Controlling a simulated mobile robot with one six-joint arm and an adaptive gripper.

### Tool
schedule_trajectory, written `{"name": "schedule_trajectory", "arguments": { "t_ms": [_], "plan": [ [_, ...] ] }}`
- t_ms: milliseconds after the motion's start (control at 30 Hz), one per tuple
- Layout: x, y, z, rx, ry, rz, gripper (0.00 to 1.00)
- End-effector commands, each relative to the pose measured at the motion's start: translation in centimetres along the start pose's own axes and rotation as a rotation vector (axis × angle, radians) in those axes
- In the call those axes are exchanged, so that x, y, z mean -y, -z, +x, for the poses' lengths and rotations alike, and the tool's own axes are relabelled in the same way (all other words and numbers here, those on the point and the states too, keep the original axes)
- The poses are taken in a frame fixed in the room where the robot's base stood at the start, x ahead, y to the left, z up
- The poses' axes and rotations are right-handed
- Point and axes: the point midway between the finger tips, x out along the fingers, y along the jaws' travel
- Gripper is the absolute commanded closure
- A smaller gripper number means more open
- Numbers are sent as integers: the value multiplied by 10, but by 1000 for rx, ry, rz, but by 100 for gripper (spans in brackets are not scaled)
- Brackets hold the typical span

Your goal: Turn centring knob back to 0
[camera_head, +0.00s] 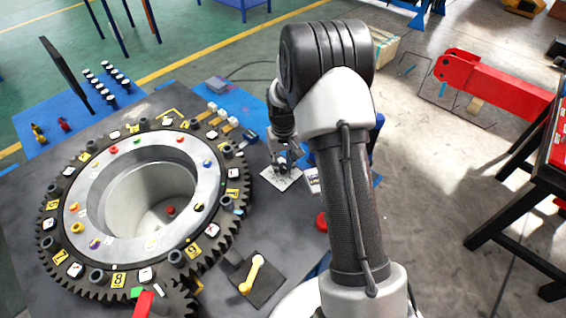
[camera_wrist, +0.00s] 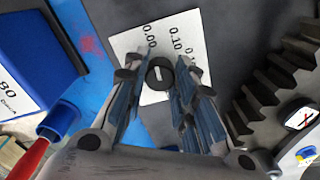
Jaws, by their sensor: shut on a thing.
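The centring knob (camera_wrist: 160,73) is a small dark round knob with a short white mark on top. It sits on a white scale card printed 0.00, 0.10 and a third, partly hidden number. The card (camera_wrist: 147,43) also shows in the head view (camera_head: 290,183). My gripper (camera_head: 286,164) reaches down over the card, its two fingers on either side of the knob and shut on it. The white mark runs roughly along the fingers, but its exact reading is too small to tell. In the head view the knob is hidden by my gripper.
A large toothed ring (camera_head: 75,215) with numbered yellow tags stands left of the card; its teeth are close by in the wrist view. A blue box (camera_wrist: 35,55) lies beside the card.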

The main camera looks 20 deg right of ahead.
Motion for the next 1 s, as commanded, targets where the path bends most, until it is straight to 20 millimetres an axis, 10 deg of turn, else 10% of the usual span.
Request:
{"name": "schedule_trajectory", "arguments": {
  "t_ms": [733,767,1000],
  "plan": [
    [0,0,0,0,0,-102,99],
    [0,0,0,0,0,-102,74],
    [0,0,0,0,0,-100,58]
  ]
}}
